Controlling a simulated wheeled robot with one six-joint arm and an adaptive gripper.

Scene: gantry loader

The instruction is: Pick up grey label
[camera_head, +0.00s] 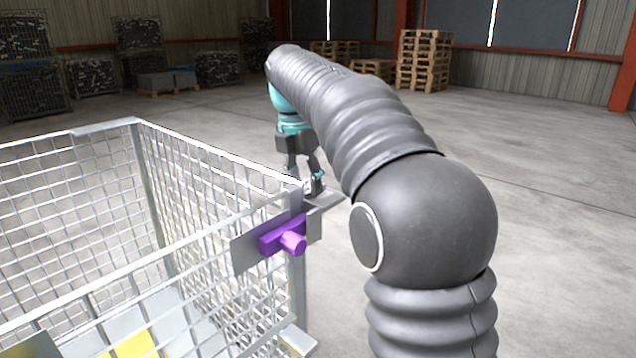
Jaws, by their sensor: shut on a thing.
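My gripper (304,180) is at the near right corner of the wire mesh crate (222,151), pointing down, with its fingertips partly hidden behind the corner. It is shut on a flat grey piece, which looks like the grey label (329,199); part of it shows just below and right of the fingers. I cannot tell whether it touches the crate. A purple clamp-like part (284,240) with a grey plate (244,252) behind it sits on the crate's corner, just below and in front of my gripper.
Yellow (137,344) and grey pieces lie in the crate. Stacked wooden pallets (424,60) and dark mesh crates (90,76) stand far back along the walls. The concrete floor to the right and behind the crate is clear.

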